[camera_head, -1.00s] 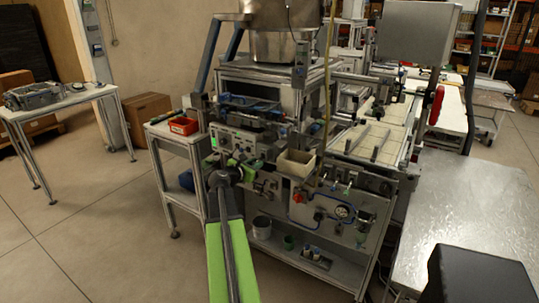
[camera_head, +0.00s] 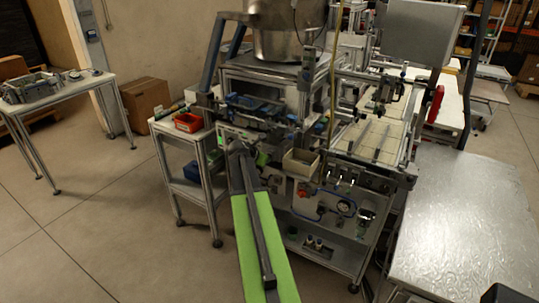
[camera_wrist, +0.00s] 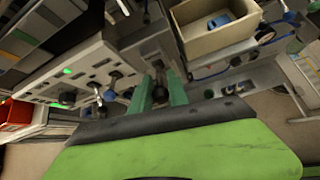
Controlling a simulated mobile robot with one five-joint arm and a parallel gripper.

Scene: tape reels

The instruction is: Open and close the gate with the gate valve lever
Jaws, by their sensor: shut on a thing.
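My gripper (camera_wrist: 160,88) shows in the wrist view with two green fingers pointing at the front of the machine. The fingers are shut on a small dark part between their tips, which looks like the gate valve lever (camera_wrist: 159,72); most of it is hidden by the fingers. In the head view my arm reaches to the front panel of the machine (camera_head: 280,85), left of the beige bin. The arm hides the fingertips and the lever there. I cannot see the gate or tell its position.
A beige bin (camera_wrist: 215,32) with a blue item sits just right of the fingers. A control panel (camera_wrist: 85,78) with knobs is close on the left. A red tray (camera_head: 188,122) stands on a side shelf. A metal table (camera_head: 465,225) stands at the right.

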